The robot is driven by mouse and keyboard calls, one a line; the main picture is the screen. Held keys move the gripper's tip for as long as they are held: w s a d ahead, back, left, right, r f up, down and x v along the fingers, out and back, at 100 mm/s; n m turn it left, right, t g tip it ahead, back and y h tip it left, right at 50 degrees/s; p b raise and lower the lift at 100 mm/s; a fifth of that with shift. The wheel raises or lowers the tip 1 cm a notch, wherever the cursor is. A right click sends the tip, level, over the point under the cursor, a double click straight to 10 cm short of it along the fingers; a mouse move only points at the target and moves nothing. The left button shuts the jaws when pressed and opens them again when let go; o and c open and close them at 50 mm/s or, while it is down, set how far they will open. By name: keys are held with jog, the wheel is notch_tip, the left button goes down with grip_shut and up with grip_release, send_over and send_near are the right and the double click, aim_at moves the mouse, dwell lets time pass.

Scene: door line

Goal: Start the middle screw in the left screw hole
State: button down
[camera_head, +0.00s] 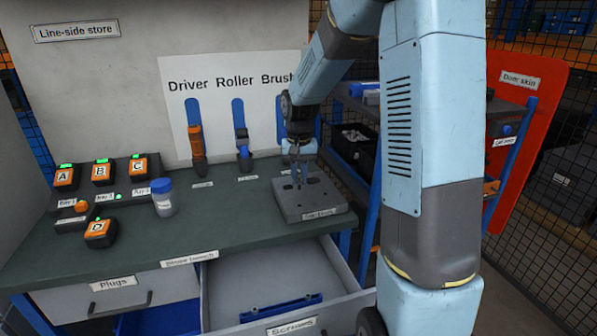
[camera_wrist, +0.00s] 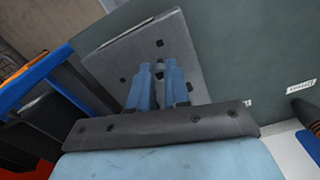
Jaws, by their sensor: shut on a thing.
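A grey plate (camera_head: 318,212) with several dark holes lies on the green bench top, and it also fills the upper part of the wrist view (camera_wrist: 115,60). My gripper (camera_head: 299,182) is upright over the plate, fingers pointing down. In the wrist view its two blue fingers (camera_wrist: 159,68) reach over the plate's middle with a narrow gap between them. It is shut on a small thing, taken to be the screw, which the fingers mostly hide. Whether its tip touches a hole cannot be told. The open Screws drawer (camera_head: 245,268) holds a blue rack (camera_head: 281,308).
A blue shelf cart (camera_head: 368,215) stands right of the bench.

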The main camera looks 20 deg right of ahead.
jog(key=shift+f, duration=2.35)
jog(key=shift+f, duration=0.55)
dwell(0.7)
jog(key=shift+s, duration=0.1)
jog(key=c, duration=1)
grip_release()
jog(key=shift+r, duration=0.1)
notch_tip(320, 180, up, 14)
jog(key=shift+f, duration=0.2)
